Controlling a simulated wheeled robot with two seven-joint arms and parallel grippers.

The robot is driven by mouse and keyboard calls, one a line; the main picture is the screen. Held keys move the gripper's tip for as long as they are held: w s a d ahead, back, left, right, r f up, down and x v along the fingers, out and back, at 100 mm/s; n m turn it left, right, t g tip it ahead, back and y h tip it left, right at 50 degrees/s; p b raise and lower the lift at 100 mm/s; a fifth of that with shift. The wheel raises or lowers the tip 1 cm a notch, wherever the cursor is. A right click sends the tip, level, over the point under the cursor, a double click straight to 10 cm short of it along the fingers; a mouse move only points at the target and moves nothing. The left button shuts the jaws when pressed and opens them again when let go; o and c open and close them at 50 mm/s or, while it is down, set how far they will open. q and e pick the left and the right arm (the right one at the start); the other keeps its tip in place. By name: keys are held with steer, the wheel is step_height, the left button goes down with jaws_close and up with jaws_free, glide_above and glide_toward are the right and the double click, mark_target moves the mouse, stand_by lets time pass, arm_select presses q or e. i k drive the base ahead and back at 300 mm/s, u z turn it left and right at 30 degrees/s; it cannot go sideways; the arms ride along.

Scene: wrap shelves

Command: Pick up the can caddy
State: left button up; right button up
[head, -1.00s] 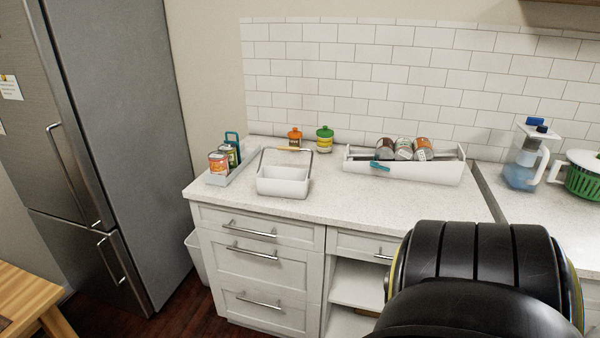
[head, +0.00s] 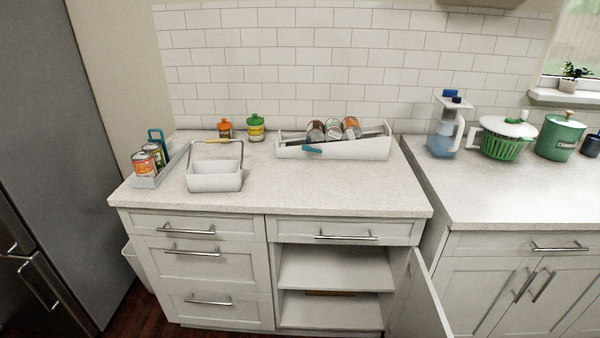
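Three holders stand on the left counter, and I cannot tell for sure which is the can caddy. A narrow grey tray with a teal upright handle (head: 152,181) holds upright cans (head: 144,163) at the far left. A white open bin with a raised hoop handle (head: 214,182) stands beside it and looks empty. A long white rack (head: 350,150) with a teal tab holds several cans lying on their sides (head: 333,130). Neither of my grippers is in view.
Orange (head: 225,129) and green-lidded (head: 256,127) jars stand at the back wall. The front of the counter (head: 290,195) is clear. A lower cabinet door (head: 420,300) stands open at right. A pitcher (head: 444,128) and a green colander (head: 503,140) are on the right counter.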

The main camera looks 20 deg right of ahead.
mark_target(215, 175)
steer(key=z, duration=0.25)
steer(key=i, duration=1.15)
steer(key=u, duration=0.75)
